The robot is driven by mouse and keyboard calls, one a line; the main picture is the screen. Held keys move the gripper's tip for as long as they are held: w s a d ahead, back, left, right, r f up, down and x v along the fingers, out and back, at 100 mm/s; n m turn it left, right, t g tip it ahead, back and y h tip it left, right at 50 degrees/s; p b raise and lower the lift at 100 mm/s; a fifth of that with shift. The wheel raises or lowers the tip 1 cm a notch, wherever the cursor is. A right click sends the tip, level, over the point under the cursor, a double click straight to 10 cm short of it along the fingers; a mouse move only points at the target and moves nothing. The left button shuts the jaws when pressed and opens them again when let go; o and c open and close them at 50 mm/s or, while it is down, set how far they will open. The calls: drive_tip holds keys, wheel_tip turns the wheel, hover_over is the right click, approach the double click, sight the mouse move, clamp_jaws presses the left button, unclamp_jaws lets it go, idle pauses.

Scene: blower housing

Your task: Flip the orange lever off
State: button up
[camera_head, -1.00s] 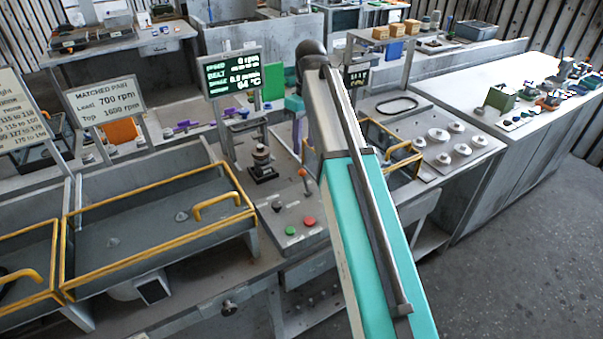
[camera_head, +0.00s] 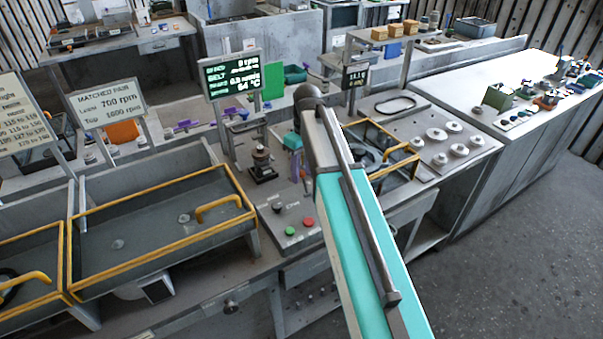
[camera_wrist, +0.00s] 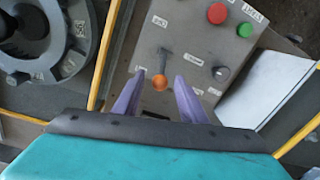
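The orange lever (camera_wrist: 160,82) shows in the wrist view as an orange ball on a short dark stem, on a grey control panel (camera_wrist: 190,45). The ball points toward my gripper's side of the picture. My gripper (camera_wrist: 160,76) is open, with one purple finger on each side of the ball. I cannot tell whether either finger touches it. In the head view the control panel (camera_head: 297,240) sits at the bench front, and my arm hides most of the gripper and the lever area.
The panel also carries a red button (camera_wrist: 217,13), a green button (camera_wrist: 245,30) and a black knob (camera_wrist: 221,73). A yellow-framed tray (camera_head: 150,258) stands left of the panel, another yellow-edged frame (camera_head: 402,160) to its right. A display (camera_head: 231,73) stands behind.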

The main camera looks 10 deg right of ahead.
drive_tip(key=shift+f, duration=0.95)
clamp_jaws()
